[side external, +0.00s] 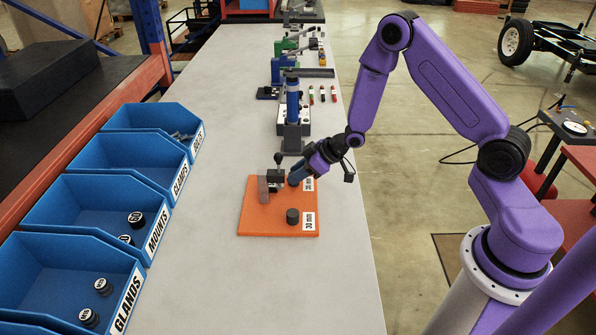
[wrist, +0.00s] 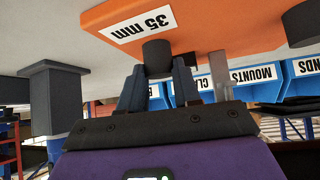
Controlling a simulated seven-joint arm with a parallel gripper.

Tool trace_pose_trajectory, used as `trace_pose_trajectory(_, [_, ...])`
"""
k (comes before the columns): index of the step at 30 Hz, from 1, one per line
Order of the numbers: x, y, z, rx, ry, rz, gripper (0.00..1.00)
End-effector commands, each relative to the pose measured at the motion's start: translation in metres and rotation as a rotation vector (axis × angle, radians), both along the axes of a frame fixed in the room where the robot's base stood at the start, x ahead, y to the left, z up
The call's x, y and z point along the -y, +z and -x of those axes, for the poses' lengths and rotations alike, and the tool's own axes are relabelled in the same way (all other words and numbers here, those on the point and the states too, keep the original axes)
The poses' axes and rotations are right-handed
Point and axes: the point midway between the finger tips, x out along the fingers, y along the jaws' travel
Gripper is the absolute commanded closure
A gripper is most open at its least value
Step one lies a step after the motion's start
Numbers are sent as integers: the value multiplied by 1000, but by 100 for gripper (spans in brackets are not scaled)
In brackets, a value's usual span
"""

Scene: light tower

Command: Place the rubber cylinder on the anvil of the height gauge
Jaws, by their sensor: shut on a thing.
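My gripper (side external: 296,178) reaches down over the back right part of the orange board (side external: 255,222). In the wrist view my gripper (wrist: 157,90) is shut on a dark rubber cylinder (wrist: 158,56), beside a "35 mm" label. The cylinder is at the board; I cannot tell whether it touches it. A second dark cylinder (side external: 292,216) stands on the board by the "30 mm" label. A dark fixture (side external: 276,177) with a knob and a grey upright block (side external: 263,190) stand left of my gripper. A blue-columned stand (side external: 292,102) is behind the board; I cannot tell which is the height gauge.
Blue bins (side external: 85,258) with labels such as GLANDS and MOUNTS line the left side of the bench (side external: 190,255). A dark pedestal (wrist: 54,98) is left of my gripper in the wrist view. Other devices stand farther back. The bench between bins and board is clear.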

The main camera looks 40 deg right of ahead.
Motion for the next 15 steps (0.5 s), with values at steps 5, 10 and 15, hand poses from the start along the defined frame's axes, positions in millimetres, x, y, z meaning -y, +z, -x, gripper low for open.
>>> trace_pose_trajectory(5, [0, 0, 0, 1, 0, -1, 42])
trace_pose_trajectory(10, [0, 0, 0, 0, 0, 0, 42])
trace_pose_trajectory(15, [1, 0, 0, 1, -1, -1, 42])
